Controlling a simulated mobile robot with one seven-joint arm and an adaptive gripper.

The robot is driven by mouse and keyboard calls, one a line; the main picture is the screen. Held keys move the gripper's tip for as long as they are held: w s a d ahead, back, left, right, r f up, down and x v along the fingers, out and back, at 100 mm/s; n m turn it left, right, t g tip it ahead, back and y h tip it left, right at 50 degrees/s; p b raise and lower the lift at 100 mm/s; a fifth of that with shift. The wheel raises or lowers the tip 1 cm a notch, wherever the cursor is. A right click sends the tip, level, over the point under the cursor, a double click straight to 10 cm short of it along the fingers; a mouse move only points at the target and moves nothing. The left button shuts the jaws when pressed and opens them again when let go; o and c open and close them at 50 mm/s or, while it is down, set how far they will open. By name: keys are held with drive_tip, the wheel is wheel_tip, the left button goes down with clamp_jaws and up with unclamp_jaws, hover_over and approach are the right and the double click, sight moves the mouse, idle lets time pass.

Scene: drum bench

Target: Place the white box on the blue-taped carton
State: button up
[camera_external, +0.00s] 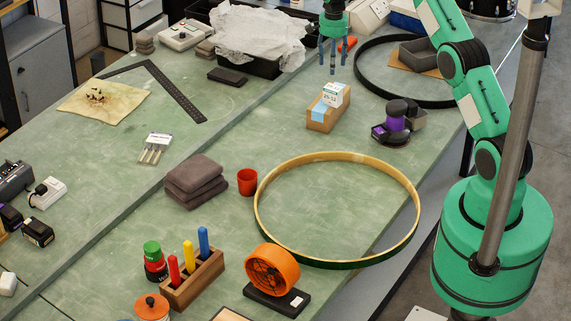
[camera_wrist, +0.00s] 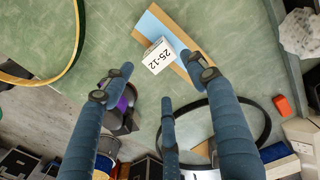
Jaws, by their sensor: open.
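The white box (camera_external: 336,92), with a "25-12" label, appears to rest on top of the blue-taped carton (camera_external: 318,120), toward its far end. The carton is brown with light-blue tape and stands on the green bench. In the wrist view the white box (camera_wrist: 160,57) overlaps one side of the blue-taped carton (camera_wrist: 148,26); the part of the carton under it is hidden. My gripper (camera_external: 332,68) is open and empty above the box, its fingers pointing down and apart from it. In the wrist view the spread fingers of my gripper (camera_wrist: 160,76) show below and beside the box.
A purple spool (camera_external: 395,122) stands right of the carton. A black bin with white plastic sheet (camera_external: 255,32) is behind left. A large wooden hoop (camera_external: 262,181) lies in front. Bench left of the carton is clear.

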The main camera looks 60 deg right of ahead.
drive_tip(key=s+a+r+n+t, duration=0.1)
drive_tip(key=s+a+r+n, duration=0.1)
drive_tip(key=a+r, duration=0.6)
drive_tip(key=s+a+r+n, duration=0.2)
drive_tip(key=a+r, duration=0.4)
drive_tip(key=r, duration=0.5)
drive_tip(key=s+a+r+n+t, duration=0.2)
drive_tip(key=s+a+r+n, duration=0.3)
drive_tip(key=s+a+r, duration=0.8)
drive_tip(key=s+a+r+n+t, duration=0.1)
drive_tip(key=s+a+r+n, duration=0.3)
drive_tip(key=s+a, duration=0.85)
drive_tip(key=s+a+f+n, duration=0.1)
drive_tip(key=s+a+n, duration=0.1)
drive_tip(key=s, duration=0.7)
drive_tip(key=s+a+f+n+t, duration=0.1)
drive_tip(key=s+a+f+n, duration=0.1)
drive_tip(key=s, duration=0.6)
drive_tip(key=shift+s+a+n+t, duration=0.3)
drive_tip(key=shift+s+a+n, duration=0.05)
drive_tip(key=shift+a+n, duration=0.2)
drive_tip(key=shift+f, duration=0.15)
